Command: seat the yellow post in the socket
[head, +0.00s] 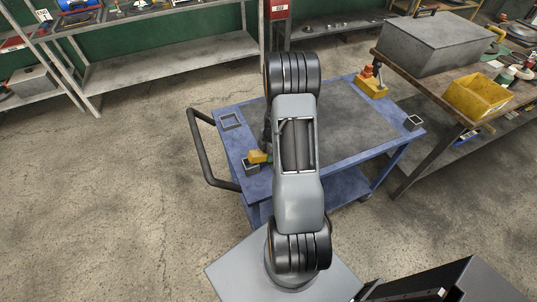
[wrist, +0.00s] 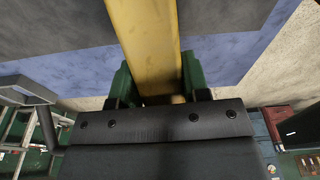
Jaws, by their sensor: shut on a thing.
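The yellow post (wrist: 150,40) is between the green fingers of my gripper (wrist: 158,82) in the wrist view, which are shut on it. It runs up out of the top of that picture. In the head view a short piece of the yellow post (head: 258,157) shows at the left of my arm, which hides the rest and the gripper. A dark square socket (head: 250,169) stands on the cart's left front corner, just below the post in the picture. I cannot tell whether they touch.
The blue cart (head: 228,143) has a grey mat, a square frame (head: 231,121) at back left and another square holder (head: 413,122) at right. A yellow block with orange pieces (head: 372,84) sits at the back right. A workbench with a yellow bin (head: 480,98) stands right.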

